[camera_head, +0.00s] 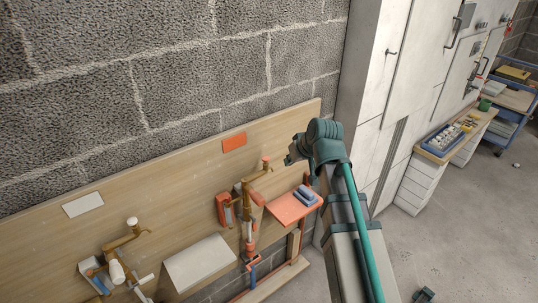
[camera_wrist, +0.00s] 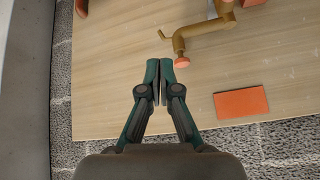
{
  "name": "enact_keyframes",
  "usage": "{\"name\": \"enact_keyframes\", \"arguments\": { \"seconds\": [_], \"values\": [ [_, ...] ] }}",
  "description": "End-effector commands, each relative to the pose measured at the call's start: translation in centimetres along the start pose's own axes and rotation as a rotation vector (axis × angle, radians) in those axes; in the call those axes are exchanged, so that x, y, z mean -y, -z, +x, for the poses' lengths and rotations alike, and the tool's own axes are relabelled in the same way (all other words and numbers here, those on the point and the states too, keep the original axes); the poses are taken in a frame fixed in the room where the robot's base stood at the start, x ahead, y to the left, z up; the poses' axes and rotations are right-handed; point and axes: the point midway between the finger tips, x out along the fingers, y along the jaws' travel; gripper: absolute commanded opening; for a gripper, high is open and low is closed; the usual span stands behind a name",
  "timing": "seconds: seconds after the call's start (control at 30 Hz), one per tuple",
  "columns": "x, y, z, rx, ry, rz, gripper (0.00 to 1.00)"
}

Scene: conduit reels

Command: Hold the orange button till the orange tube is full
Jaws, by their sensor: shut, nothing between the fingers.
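A brown pipe fitting (camera_head: 250,185) stands out from the wooden board with a round orange knob (camera_head: 266,159) on its end, which looks like the orange button. In the wrist view the orange knob (camera_wrist: 181,63) lies just right of my fingertips. My gripper (camera_wrist: 159,65) is shut and empty, its fingertips together over the board. I cannot tell the gap in depth; no contact with the knob is clear. A slim upright tube (camera_head: 248,228) with orange at its lower end hangs below the fitting; its fill level is too small to tell.
An orange plate (camera_head: 234,142) is on the board (camera_head: 170,170). A similar white-knobbed fitting (camera_head: 131,222) is at left. An orange shelf (camera_head: 285,210) holds blue-grey blocks. A white panel (camera_head: 198,262) sits between stations. Tall white cabinets (camera_head: 390,60) stand right of my arm.

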Motion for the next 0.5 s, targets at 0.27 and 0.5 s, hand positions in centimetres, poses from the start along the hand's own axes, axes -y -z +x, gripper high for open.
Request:
{"name": "enact_keyframes", "arguments": {
  "seconds": [0.27, 0.5],
  "values": [
    [2.5, 6.3, -6.0, -0.124, 0.048, -0.138, 0.00],
    [3.3, 6.7, -6.0, -0.135, 0.086, -0.256, 0.00]
  ]
}}
